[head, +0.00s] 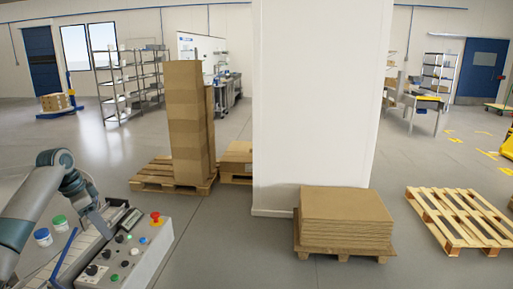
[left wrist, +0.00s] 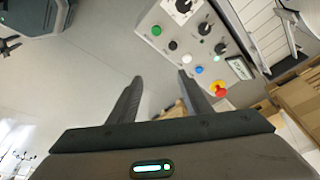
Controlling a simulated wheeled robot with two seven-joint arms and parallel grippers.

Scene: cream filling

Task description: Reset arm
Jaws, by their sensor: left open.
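My left arm comes in at the left of the head view, bends at a grey-green joint and reaches down to the control panel (head: 128,248). My left gripper (head: 99,220) is over the panel's left side there, small and partly lost against the machine. In the left wrist view its two dark fingers (left wrist: 160,95) are apart, with nothing held between them. The control panel (left wrist: 172,28), with its knobs, coloured buttons and red emergency stop (left wrist: 219,89), lies beyond the fingertips. I cannot tell any contact with it.
A tall carton stack (head: 187,125) on a pallet, a white pillar (head: 310,100), stacked cardboard (head: 345,215) and an empty pallet (head: 460,215) stand beyond. Grey floor between them is clear.

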